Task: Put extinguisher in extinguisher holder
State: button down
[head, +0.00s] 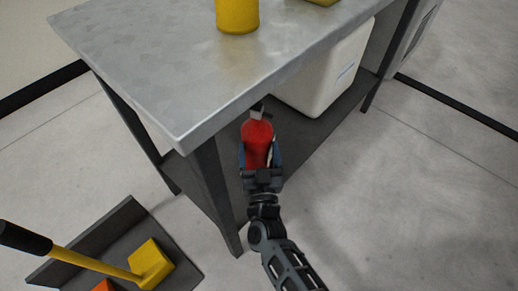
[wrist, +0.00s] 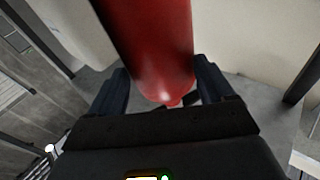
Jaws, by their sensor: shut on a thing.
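The red extinguisher (head: 257,143) is held upright or nearly so in front of the metal table, with its dark top close to the table's front edge. My gripper (head: 260,160) is shut on the extinguisher, with a finger on each side of its body. In the wrist view the red cylinder (wrist: 155,45) fills the top middle between the two dark fingers of my gripper (wrist: 160,85). I see no extinguisher holder that I can make out in either view.
The metal table (head: 165,70) has a lower shelf (head: 290,130) with a white container (head: 325,75) on it. A yellow cylinder (head: 237,14) stands on the tabletop. The floor at right is clear.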

jog(key=shift+w+r, duration=0.15)
grip_release()
jog(key=shift+f, duration=0.25)
jog(key=shift+r, duration=0.1)
jog(key=shift+s, duration=0.2)
jog(key=p+v, duration=0.3)
jog(key=v, duration=0.8)
jog(key=shift+s+p, duration=0.4)
jog(key=shift+s+d, duration=0.1)
jog(key=shift+d, duration=0.1)
